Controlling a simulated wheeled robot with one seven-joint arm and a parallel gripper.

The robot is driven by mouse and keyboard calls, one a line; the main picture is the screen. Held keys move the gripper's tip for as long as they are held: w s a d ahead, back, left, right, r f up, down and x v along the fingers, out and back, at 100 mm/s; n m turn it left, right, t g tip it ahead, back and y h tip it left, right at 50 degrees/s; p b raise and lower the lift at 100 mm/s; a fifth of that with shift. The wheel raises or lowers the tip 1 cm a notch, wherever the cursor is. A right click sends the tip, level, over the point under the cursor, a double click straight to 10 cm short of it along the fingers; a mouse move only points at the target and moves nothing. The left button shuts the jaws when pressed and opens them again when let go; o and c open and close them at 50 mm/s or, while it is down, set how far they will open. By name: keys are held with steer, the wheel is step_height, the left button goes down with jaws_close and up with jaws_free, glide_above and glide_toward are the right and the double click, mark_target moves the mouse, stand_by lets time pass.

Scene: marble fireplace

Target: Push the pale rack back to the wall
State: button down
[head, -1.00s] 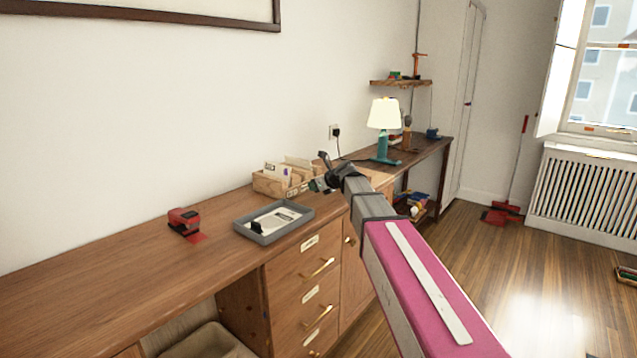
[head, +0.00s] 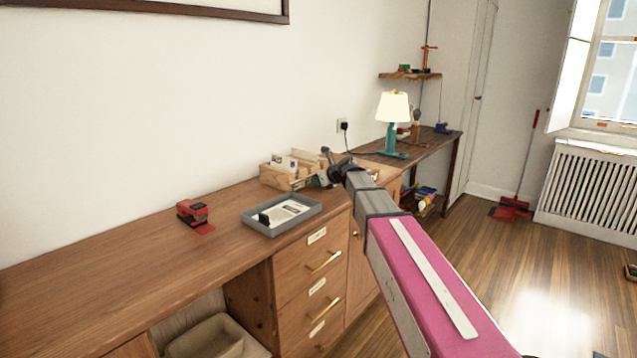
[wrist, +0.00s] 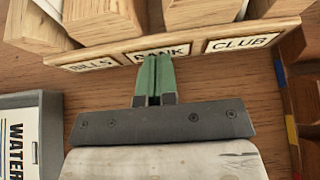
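The pale rack (head: 275,180) is a light wooden letter rack with cards standing in it. It is on the wooden desk near the wall. In the wrist view the rack's front strip (wrist: 112,59) carries the labels BILLS, BANK and CLUB. My gripper (wrist: 156,60) has its green fingers together, with nothing between them. Their tips are at the BANK label and overlap its lower edge; they look to be against the front strip. In the head view my gripper (head: 330,178) is at the rack's right end, and my arm hides part of that end.
A grey tray (head: 250,222) with papers lies in front of the rack, to the left. A red stapler-like item (head: 193,212) is further left. A lamp (head: 393,108) stands on the farther desk. A socket with a plug (head: 343,126) is on the wall behind.

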mark_target(311, 176)
steer(key=shift+w+a, duration=0.85)
steer(key=shift+a, duration=0.2)
steer(key=shift+w+a, duration=0.8)
steer(key=shift+a, duration=0.2)
steer(key=shift+s+d, duration=0.85)
steer(key=shift+d, duration=0.25)
steer(key=shift+s+d, duration=0.75)
steer(key=shift+d, duration=0.2)
step_height(311, 176, up, 8)
